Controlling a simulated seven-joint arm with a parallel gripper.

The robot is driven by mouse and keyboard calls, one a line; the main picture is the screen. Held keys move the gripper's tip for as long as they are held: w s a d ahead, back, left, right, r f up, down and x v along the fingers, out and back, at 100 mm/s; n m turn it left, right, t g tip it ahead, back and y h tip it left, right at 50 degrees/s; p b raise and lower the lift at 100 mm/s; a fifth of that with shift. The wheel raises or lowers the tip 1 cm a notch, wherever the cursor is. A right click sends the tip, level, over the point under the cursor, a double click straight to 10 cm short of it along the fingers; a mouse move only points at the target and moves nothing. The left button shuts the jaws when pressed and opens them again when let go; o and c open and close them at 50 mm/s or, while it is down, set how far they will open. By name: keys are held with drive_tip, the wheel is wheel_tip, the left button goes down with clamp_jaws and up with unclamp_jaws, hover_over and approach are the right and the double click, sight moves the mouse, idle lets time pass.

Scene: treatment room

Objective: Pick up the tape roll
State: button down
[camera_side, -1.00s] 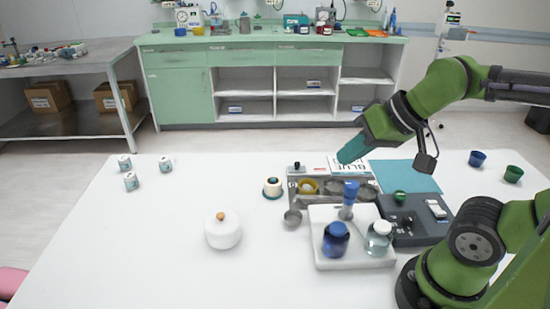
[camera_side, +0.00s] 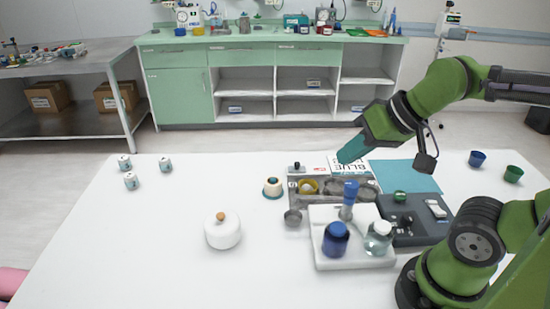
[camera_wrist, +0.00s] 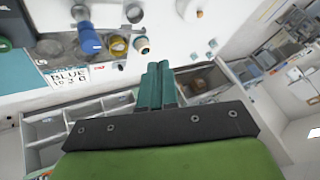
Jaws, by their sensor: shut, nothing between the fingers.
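A small cream roll-like object (camera_side: 272,188) with a dark centre and teal at its base sits on the white table, left of the grey tray; it also shows in the wrist view (camera_wrist: 141,45). A yellow ring (camera_side: 308,187) lies in the tray's left compartment and shows in the wrist view (camera_wrist: 117,46). I cannot tell for sure which of the two is the tape roll. My gripper (camera_side: 346,158) is shut and empty above the table, behind and right of both. Its teal fingers (camera_wrist: 158,68) are together in the wrist view.
The grey tray (camera_side: 292,199) holds metal bowls. In front are a white stand (camera_side: 345,262) with bottles and a dark grey device (camera_side: 425,232). A white lidded pot (camera_side: 222,233) stands front left, and several small jars (camera_side: 130,181) far left. The table's left middle is clear.

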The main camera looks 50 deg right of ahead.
drive_tip(key=shift+c, duration=1.8)
unclamp_jaws()
drive_tip(key=m+g+h, duration=0.2)
drive_tip(key=g, duration=0.5)
hover_over(273, 180)
drive_tip(key=f, duration=1)
drive_tip(key=d+f, duration=0.1)
drive_tip(key=f, duration=0.5)
drive_tip(key=shift+a+f, duration=0.25)
drive_tip(key=shift+f, duration=1.35)
drive_tip(key=shift+a+f, duration=0.2)
drive_tip(key=shift+f, duration=1.35)
